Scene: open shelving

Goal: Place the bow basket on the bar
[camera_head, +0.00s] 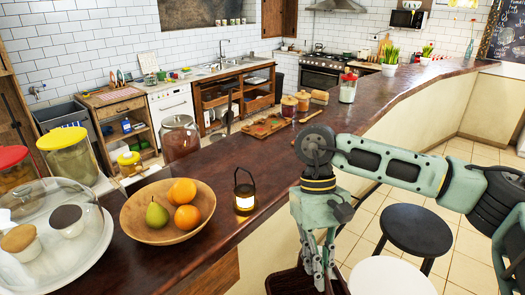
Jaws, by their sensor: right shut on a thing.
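My right gripper (319,268) points down at the bottom of the head view, in front of the bar's near edge. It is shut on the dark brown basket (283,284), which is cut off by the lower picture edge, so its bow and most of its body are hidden. The basket is off the bar, to the right of its edge. The bar (262,163) is a long dark wooden counter curving to the back right. My left gripper is out of view.
On the bar stand a fruit bowl (137,225), a lit lantern (244,192), a glass jar (180,139), a glass-domed tray (94,253) and a wooden board (252,130). Bare wood shows right of the lantern. A black stool (416,229) and a white stool (388,277) stand beside the bar.

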